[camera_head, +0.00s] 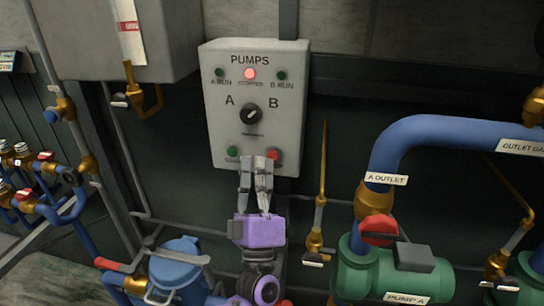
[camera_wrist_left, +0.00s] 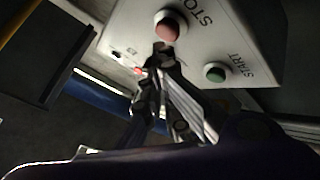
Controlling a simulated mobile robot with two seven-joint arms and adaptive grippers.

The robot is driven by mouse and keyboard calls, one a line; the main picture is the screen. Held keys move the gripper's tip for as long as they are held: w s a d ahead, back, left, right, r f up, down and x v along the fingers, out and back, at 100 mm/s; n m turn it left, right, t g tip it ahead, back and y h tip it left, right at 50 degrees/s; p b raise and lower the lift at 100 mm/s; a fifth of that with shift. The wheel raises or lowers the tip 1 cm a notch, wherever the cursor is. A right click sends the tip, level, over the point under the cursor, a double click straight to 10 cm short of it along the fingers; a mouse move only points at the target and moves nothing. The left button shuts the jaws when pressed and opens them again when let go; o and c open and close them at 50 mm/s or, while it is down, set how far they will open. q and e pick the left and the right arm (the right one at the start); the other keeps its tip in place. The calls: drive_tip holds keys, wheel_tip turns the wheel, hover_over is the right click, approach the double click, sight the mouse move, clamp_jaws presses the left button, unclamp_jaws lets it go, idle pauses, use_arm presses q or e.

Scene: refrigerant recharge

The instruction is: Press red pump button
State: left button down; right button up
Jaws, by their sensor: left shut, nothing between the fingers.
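The grey PUMPS control box (camera_head: 256,75) hangs on the back wall. Its red stop button (camera_head: 274,154) is at the lower right of the panel, with a green start button (camera_head: 232,152) to its left. My left gripper (camera_head: 260,162) is shut and empty, pointing up at the lower edge of the box, and its tips partly cover the red button. In the left wrist view the red button (camera_wrist_left: 169,27) marked STOP sits just beyond the shut fingertips (camera_wrist_left: 163,50). Whether they touch it I cannot tell. The green START button (camera_wrist_left: 214,72) is to the right. My right gripper is out of view.
The box also has a black A/B selector knob (camera_head: 251,114) and a lit red lamp (camera_head: 250,74). Blue pipe (camera_head: 440,130) and green pump A (camera_head: 390,275) stand to the right. A thin brass rod (camera_head: 323,160) rises right of the gripper. Valves crowd the left.

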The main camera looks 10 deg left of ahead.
use_arm(q)
drive_tip(key=shift+s, duration=0.15)
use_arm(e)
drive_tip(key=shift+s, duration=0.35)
use_arm(q)
drive_tip(key=s+p, duration=0.1)
drive_tip(key=s, duration=0.4)
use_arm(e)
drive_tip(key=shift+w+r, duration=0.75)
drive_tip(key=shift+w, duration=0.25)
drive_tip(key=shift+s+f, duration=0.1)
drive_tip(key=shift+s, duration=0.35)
